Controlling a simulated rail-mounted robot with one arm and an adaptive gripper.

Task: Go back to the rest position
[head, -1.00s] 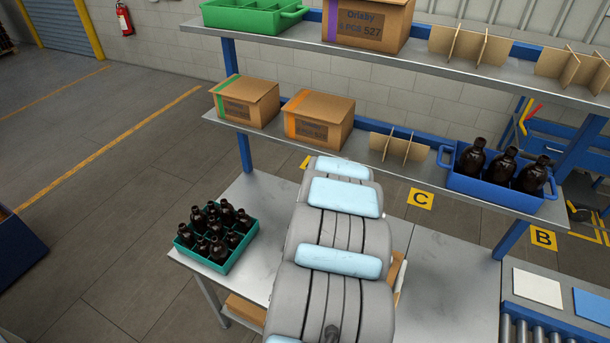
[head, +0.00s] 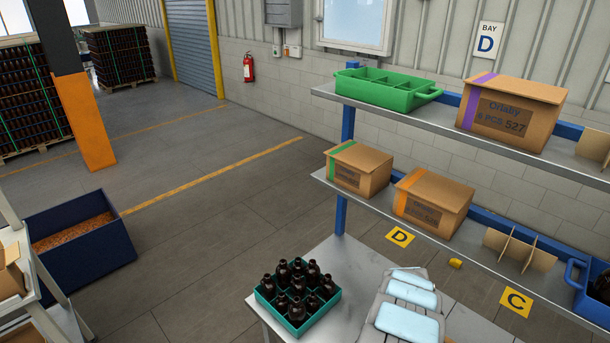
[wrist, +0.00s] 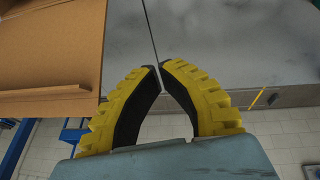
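My gripper (wrist: 161,68) shows in the wrist view with two yellow ribbed fingers and dark inner pads. The fingertips come together with only a thin gap, and nothing is held between them. The gripper itself is out of the head view, where only part of my grey and pale-blue arm shows at the bottom. A teal crate (head: 297,327) of dark amber bottles (head: 297,290) stands on the grey table (head: 345,258), left of my arm. In the wrist view a cardboard surface (wrist: 50,50) lies left of the fingers, beside a grey surface (wrist: 230,40).
A shelf rack right of centre holds a green divided tray (head: 385,92), a purple-striped carton (head: 510,112), a green-striped carton (head: 357,170) and an orange-striped carton (head: 432,202). A blue bin (head: 85,255) stands at left. The floor (head: 190,225) between is clear.

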